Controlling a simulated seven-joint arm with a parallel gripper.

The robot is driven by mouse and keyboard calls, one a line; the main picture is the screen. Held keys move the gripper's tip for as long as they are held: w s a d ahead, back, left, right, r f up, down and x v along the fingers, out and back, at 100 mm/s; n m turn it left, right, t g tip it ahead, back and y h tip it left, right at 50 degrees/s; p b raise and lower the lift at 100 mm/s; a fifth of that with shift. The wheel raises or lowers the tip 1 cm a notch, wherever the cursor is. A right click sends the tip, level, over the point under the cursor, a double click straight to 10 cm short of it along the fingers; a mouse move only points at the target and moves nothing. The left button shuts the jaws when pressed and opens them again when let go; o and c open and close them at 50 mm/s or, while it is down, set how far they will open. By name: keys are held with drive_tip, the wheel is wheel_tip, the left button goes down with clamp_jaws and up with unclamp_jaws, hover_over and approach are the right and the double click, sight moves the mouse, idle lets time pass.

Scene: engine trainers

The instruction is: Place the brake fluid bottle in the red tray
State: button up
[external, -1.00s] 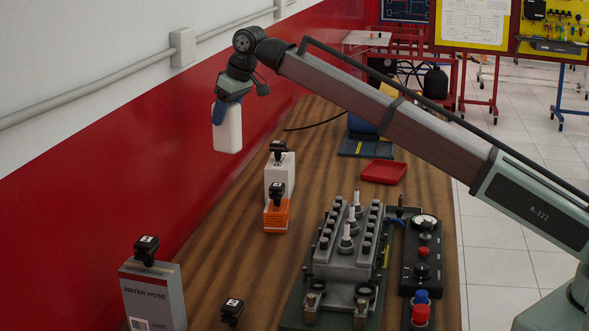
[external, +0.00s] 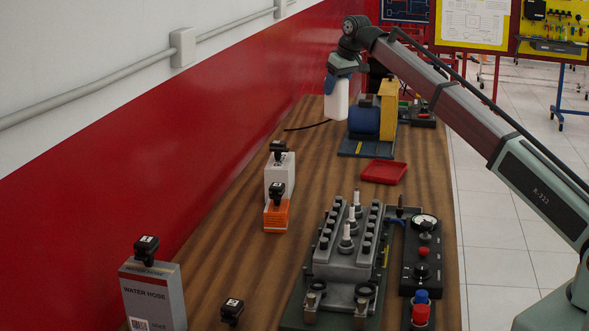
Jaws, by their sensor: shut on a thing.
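A white bottle (external: 336,102) hangs upright under my gripper (external: 340,76), which is shut on its top. No label shows on it at this size, so I cannot read whether it is brake fluid. It appears above the far part of the bench, just left of the blue motor. The red tray (external: 384,171) lies flat and empty on the bench, lower and to the right of the bottle in the picture. The fingertips are small and partly hidden by the bottle's top.
A blue motor unit with a yellow housing (external: 388,110) stands behind the tray. A grey engine block (external: 345,240) and a black gauge panel (external: 421,255) fill the front right. White (external: 280,178) and orange (external: 277,214) boxes stand left. Bare wood (external: 325,165) lies left of the tray.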

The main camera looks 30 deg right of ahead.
drive_tip(key=s+d+m, duration=0.2)
drive_tip(key=d, duration=1.6)
wheel_tip(320, 180, down, 21)
drive_tip(key=shift+s+d+h, duration=0.25)
drive_tip(key=shift+d+h, duration=0.05)
drive_tip(key=shift+d, duration=0.15)
drive_tip(key=shift+f, duration=0.15)
drive_tip(key=o, duration=1.4)
drive_tip(key=shift+c, duration=0.2)
drive_tip(key=v, duration=1.2)
drive_tip(key=shift+s, duration=0.1)
